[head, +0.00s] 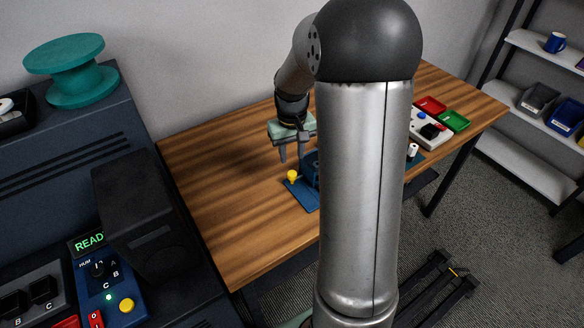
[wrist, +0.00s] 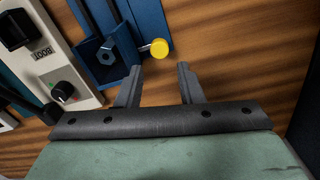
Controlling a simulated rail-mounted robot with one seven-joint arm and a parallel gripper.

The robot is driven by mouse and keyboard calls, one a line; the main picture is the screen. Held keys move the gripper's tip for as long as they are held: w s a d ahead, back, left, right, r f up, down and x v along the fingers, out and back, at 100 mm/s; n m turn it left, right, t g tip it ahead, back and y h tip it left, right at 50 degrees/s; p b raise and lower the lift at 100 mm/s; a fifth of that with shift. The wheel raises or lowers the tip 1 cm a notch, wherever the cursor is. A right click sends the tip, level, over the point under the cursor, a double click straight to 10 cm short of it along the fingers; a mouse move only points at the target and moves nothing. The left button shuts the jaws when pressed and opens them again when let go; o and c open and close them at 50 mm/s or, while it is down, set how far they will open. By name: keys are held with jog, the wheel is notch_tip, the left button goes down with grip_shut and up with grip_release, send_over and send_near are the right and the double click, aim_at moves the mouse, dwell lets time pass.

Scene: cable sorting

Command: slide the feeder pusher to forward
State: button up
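The feeder pusher shows as a yellow round knob (head: 292,176) at a blue feeder base (head: 303,195) on the wooden table. In the wrist view the yellow knob (wrist: 159,48) sits on a short rod at the side of the blue feeder (wrist: 150,18). My gripper (head: 292,158) points down above the knob in the head view. In the wrist view its two fingers (wrist: 159,70) are apart with nothing between them, and the knob appears just beyond the fingertips. Whether a fingertip touches the knob, I cannot tell. My arm hides part of the feeder in the head view.
A pale control box (wrist: 62,65) with a knob and switch lies left of the feeder in the wrist view. Red (head: 431,105) and green (head: 454,120) trays stand at the table's far right. The wooden table (head: 225,215) left of the feeder is clear.

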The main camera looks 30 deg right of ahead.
aim_at(292, 173)
notch_tip(292, 173, down, 7)
jog(key=shift+f+p, duration=0.15)
jog(key=shift+p, duration=0.2)
